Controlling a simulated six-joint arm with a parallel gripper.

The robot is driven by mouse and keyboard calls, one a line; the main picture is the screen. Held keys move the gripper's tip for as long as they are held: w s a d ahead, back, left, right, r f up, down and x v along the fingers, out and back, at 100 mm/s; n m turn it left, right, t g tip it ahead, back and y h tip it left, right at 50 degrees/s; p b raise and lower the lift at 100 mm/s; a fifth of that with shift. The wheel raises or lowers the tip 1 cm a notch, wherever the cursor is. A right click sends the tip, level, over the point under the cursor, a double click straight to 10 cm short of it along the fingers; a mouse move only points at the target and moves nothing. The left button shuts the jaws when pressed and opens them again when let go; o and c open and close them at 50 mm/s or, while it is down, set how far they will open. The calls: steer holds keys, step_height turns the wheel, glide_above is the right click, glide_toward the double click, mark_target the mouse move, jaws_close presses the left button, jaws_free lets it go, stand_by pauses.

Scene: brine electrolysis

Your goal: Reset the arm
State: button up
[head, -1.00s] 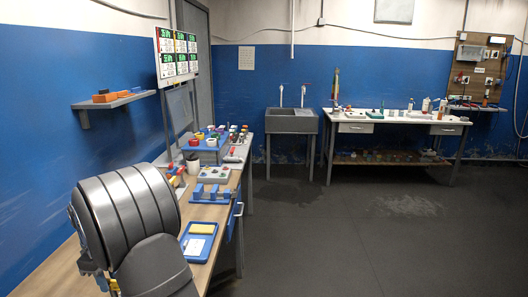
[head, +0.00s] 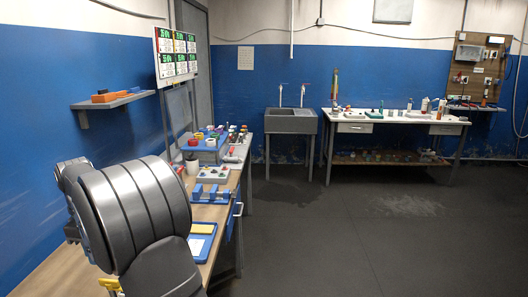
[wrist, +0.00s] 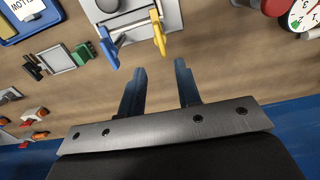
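My gripper (wrist: 160,88) shows in the wrist view with its two dark blue-grey fingers apart and nothing between them. It hangs above the wooden bench top (wrist: 205,62). Just beyond the fingertips is a grey device (wrist: 137,15) with a blue lever (wrist: 109,48) and a yellow lever (wrist: 158,33); the fingers look apart from both. In the head view my arm's rounded dark housing fills the lower left and hides the gripper and part of the bench.
A round gauge (wrist: 303,15) and small green block (wrist: 108,54) show in the wrist view. A wall shelf (head: 113,101) is at left. The dark floor (head: 340,240) is clear.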

step_height(320, 180, up, 7)
step_height(320, 180, down, 17)
steer(key=shift+f, duration=0.15)
steer(key=shift+r+n, duration=0.2)
steer(key=shift+n, duration=0.3)
steer(key=shift+r, duration=0.4)
step_height(320, 180, up, 17)
steer(key=shift+f+n, duration=0.7)
steer(key=shift+n, duration=0.8)
steer(key=shift+f+n, duration=0.75)
steer(key=shift+n, duration=0.75)
steer(key=shift+f+n, duration=0.7)
steer(key=shift+n, duration=0.8)
